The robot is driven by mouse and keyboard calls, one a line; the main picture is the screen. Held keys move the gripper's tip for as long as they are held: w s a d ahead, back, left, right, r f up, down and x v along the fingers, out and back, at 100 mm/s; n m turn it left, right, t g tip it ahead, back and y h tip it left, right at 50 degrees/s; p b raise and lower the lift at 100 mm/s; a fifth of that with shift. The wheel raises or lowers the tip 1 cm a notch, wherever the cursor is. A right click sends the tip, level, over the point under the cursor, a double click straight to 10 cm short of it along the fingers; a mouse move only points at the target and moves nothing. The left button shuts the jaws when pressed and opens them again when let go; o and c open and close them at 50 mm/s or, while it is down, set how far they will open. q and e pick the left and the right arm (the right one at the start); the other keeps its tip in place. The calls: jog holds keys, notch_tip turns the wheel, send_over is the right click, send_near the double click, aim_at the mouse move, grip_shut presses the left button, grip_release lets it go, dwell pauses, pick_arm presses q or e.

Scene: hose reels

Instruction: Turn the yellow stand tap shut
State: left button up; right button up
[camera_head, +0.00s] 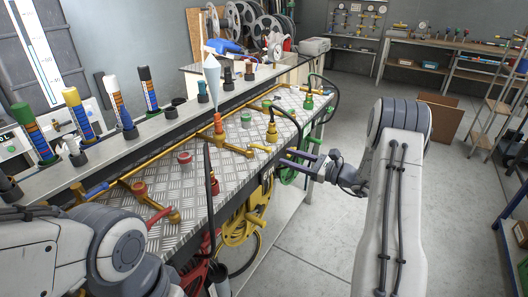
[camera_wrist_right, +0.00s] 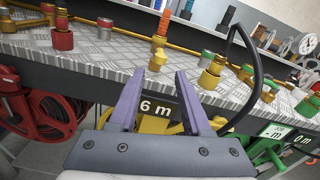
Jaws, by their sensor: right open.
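In the right wrist view, what looks like the same brass-yellow tap (camera_wrist_right: 210,74) is right of centre, beyond the right finger. My right gripper (camera_head: 284,159) is open and empty just off the bench front, with its fingers pointing toward the bench. In the wrist view the open jaws (camera_wrist_right: 155,78) frame the bench edge and touch no tap. My left arm shows at lower left; its gripper is not in view.
An orange-topped tap (camera_head: 218,125) and a green tap (camera_head: 308,102) flank the yellow one. Yellow pipes run along the bench (camera_head: 195,170). A yellow hose reel (camera_head: 242,222) hangs below the front edge. The floor (camera_head: 320,235) is clear right of the bench.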

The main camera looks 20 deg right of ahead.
aim_at(264, 149)
jog(key=p+x, duration=0.1)
jog(key=x, duration=0.9)
jog(key=shift+p, duration=0.4)
jog(key=shift+c, duration=0.2)
grip_shut()
dwell(0.7)
